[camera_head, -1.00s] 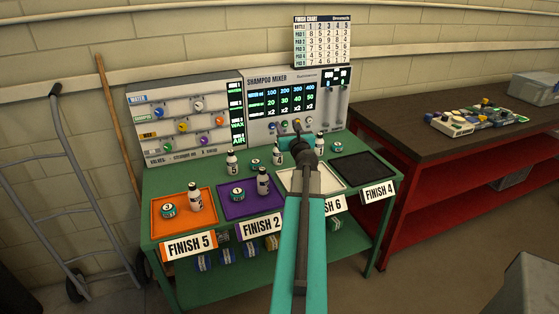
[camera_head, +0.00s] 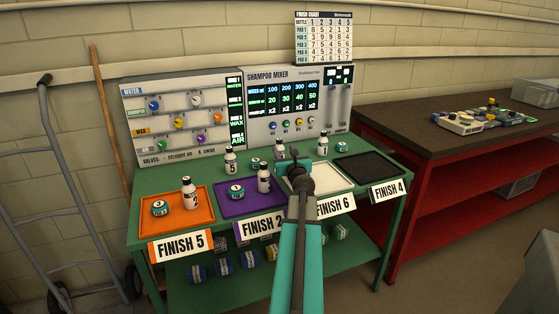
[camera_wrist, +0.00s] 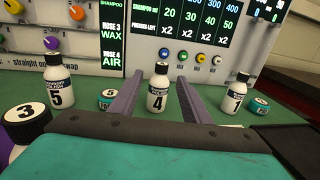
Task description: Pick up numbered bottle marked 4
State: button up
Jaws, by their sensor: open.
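The white bottle marked 4 (camera_wrist: 157,92) stands upright on the green bench, black cap up, label facing my wrist camera. In the head view the bottle (camera_head: 280,150) shows behind my gripper, partly hidden. My gripper (camera_wrist: 159,80) is open and empty. In the wrist view its two grey fingers lie left and right of bottle 4 with a gap on each side. I cannot tell how far the fingertips reach along it. In the head view my gripper (camera_head: 294,164) is above the bench, near the pale tray.
Bottle 5 (camera_wrist: 57,90) stands left and bottle 1 (camera_wrist: 236,94) right, with small round tins (camera_wrist: 108,100) (camera_wrist: 260,104) between and beside them. The shampoo mixer panel (camera_head: 298,105) rises behind. Orange (camera_head: 171,227), purple (camera_head: 234,212), pale (camera_head: 335,182) and black trays (camera_head: 370,168) line the front.

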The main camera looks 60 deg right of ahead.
aim_at(280, 142)
jog(key=shift+d, duration=0.1)
dwell(0.3)
jog(key=shift+x, duration=4.3)
jog(key=shift+d+f, duration=0.1)
jog(key=shift+p+x, duration=0.35)
jog(key=shift+x, duration=2.15)
grip_shut()
